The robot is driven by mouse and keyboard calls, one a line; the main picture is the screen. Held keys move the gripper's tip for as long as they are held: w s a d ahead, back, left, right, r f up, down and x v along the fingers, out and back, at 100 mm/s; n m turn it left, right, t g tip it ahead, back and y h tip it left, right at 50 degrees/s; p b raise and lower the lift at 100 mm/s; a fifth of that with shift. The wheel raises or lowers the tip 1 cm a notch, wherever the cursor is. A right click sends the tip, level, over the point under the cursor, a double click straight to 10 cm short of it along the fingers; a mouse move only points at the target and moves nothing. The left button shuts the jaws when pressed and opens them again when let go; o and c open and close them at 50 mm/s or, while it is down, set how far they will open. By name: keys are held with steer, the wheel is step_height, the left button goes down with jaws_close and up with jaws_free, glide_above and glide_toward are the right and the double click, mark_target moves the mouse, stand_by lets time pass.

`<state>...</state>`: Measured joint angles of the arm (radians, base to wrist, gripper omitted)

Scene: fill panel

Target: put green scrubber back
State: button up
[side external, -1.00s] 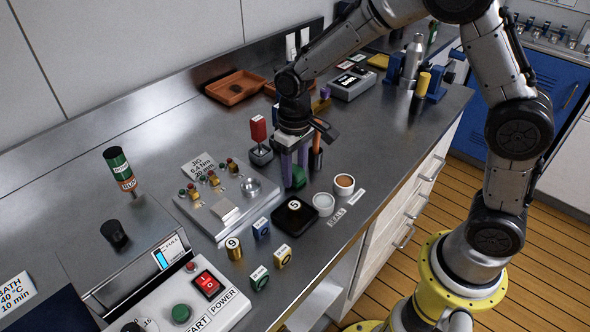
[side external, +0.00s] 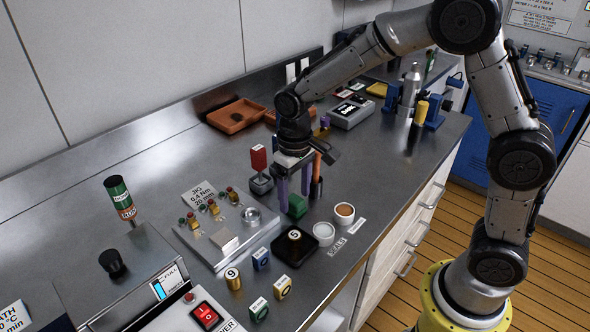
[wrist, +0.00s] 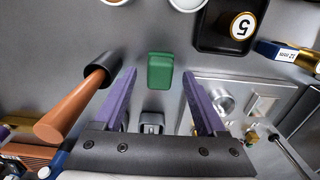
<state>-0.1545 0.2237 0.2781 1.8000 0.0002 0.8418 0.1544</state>
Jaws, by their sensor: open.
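A small green block (side external: 297,206), which looks like the green scrubber, stands on the grey bench behind the black tray. It also shows in the wrist view (wrist: 160,72), upper middle. My gripper (side external: 294,196) points down at it with two purple fingers spread apart. In the wrist view the block sits between the fingertips with a gap on each side, and neither finger visibly touches it. The exact height of the fingertips over the bench is hard to tell.
An orange-handled tool in a black holder (wrist: 92,88) stands close beside one finger. A black tray (side external: 283,254) with a 5 disc, two round cups (side external: 323,234), a red-topped stand (side external: 259,160) and the jig panel (side external: 208,235) surround the spot.

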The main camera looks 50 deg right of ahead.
mark_target(295, 199)
step_height(295, 199, up, 10)
steer(key=s+d+r+t, duration=0.1)
steer(key=s+d+t, duration=0.1)
steer(key=s, duration=0.9)
steer(key=s+d+r+t, duration=0.2)
steer(key=s+d+t, duration=0.1)
steer(key=s, duration=0.8)
steer(key=shift+d+r+t, duration=0.3)
steer(key=shift+d, duration=0.2)
